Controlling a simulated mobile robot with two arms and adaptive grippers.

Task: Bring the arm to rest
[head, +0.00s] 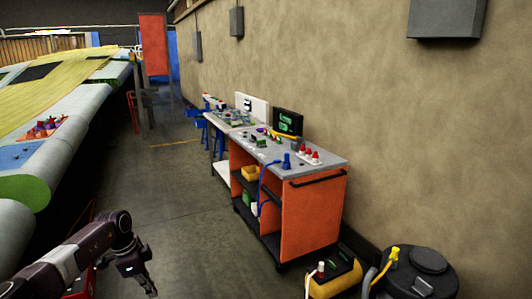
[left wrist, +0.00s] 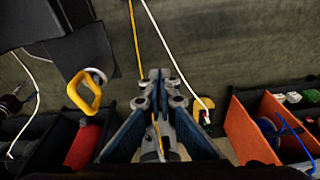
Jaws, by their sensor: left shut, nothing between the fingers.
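My left arm comes in from the lower left of the head view. Its gripper (head: 140,272) hangs low over the floor, partly cut off by the bottom edge. In the left wrist view the two fingers of my left gripper (left wrist: 160,82) are together, with nothing held between them. My right gripper shows in neither view.
An orange cart (head: 312,215) with a grey top holding tools stands along the wall (head: 380,110). A black drum (head: 425,270) and a yellow-black case (head: 333,272) stand at the lower right. The wing (head: 70,115) fills the left. The floor aisle (head: 165,190) between is clear.

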